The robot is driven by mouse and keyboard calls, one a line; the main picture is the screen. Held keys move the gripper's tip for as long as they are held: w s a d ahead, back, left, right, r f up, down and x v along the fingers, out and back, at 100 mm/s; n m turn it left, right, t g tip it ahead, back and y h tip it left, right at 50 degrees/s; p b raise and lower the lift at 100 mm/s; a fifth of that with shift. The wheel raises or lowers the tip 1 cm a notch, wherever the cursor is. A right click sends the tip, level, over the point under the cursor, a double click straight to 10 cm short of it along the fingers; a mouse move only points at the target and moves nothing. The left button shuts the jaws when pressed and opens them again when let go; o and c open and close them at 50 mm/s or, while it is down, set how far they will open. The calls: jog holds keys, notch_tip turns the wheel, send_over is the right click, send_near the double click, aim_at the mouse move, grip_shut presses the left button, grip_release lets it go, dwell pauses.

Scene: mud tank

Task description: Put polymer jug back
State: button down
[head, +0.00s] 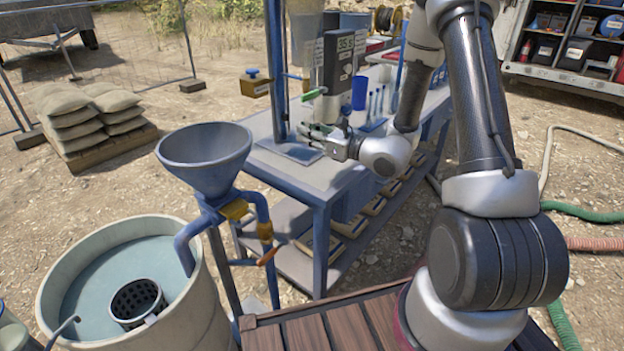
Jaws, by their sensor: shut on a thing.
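My gripper (318,136) is at the near edge of the blue-framed bench, in front of a grey upright device with a number display (338,62). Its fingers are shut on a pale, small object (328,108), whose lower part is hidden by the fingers. I cannot tell for certain that this is the polymer jug. A green handle (313,94) sticks out to the left just above it. A blue cylinder (359,92) stands just to the right.
The blue bench (290,165) carries several bottles and a reel at the back. A blue funnel (205,155) stands on a post at left, over a round tank (95,240) of grey-blue liquid. Sandbags (75,112) lie on a pallet. Hoses cross the ground at right.

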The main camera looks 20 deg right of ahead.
jog(key=shift+n+g+y, duration=0.6)
jog(key=shift+g+y, duration=0.2)
jog(key=f, duration=0.3)
jog(key=a+f, duration=0.1)
jog(key=f, duration=0.3)
jog(key=s+a+f, duration=0.1)
jog(key=f, duration=0.2)
jog(key=shift+s+a+f, duration=0.1)
jog(key=shift+a+f, duration=0.1)
jog(key=shift+f, duration=0.15)
jog(key=c, duration=1.5)
grip_release()
jog(key=shift+f, duration=0.1)
